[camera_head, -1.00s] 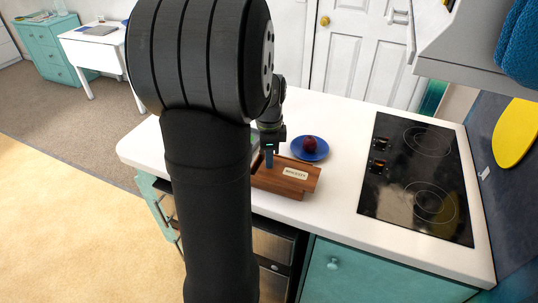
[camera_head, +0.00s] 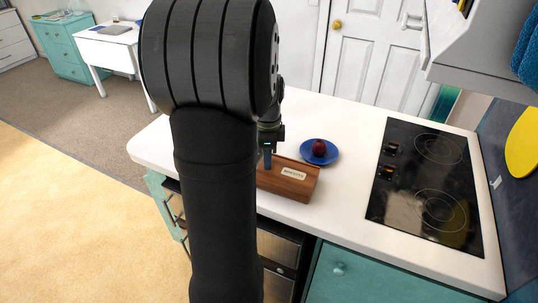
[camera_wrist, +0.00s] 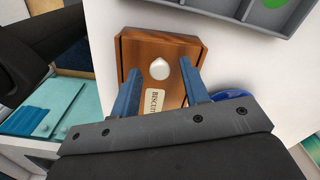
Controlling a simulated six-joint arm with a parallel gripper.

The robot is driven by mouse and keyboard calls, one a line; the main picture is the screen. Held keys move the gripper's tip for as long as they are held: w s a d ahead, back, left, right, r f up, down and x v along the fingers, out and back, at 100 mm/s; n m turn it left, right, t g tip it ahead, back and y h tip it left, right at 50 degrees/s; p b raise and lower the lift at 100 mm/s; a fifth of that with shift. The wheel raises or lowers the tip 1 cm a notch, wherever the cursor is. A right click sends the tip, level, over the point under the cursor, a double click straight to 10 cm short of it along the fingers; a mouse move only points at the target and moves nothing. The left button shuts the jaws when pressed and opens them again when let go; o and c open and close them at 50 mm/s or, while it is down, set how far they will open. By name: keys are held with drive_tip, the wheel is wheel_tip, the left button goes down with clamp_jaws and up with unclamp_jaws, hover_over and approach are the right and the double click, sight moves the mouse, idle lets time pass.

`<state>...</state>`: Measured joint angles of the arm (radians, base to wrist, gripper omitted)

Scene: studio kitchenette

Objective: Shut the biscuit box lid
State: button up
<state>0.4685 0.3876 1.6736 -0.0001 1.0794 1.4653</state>
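The wooden biscuit box (camera_head: 287,190) stands on the white counter, partly hidden behind my arm. Its lid, with a pale label (camera_head: 293,173), lies over the box and looks about level with its right end. In the wrist view the lid (camera_wrist: 143,55) fills most of the box's outline, with a white rounded knob (camera_wrist: 159,69) on it. Whether the lid is fully seated I cannot tell. My gripper (camera_head: 267,160) is above the box's left part. In the wrist view its two blue fingers (camera_wrist: 162,70) are apart, one on each side of the knob, with gaps between.
A blue plate (camera_head: 331,157) with a dark red fruit (camera_head: 319,147) is just behind the box. A black hob (camera_head: 428,185) lies to the right. A grey compartment tray (camera_wrist: 245,12) shows at the top of the wrist view. The counter between box and hob is clear.

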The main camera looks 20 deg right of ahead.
wheel_tip(320, 180, up, 18)
drive_tip(key=shift+f, duration=0.25)
idle(0.5)
drive_tip(key=shift+f, duration=0.1)
wheel_tip(320, 180, down, 17)
drive_tip(key=shift+f, duration=0.2)
drive_tip(key=shift+s+d, duration=0.15)
idle(0.5)
drive_tip(key=shift+r, duration=0.1)
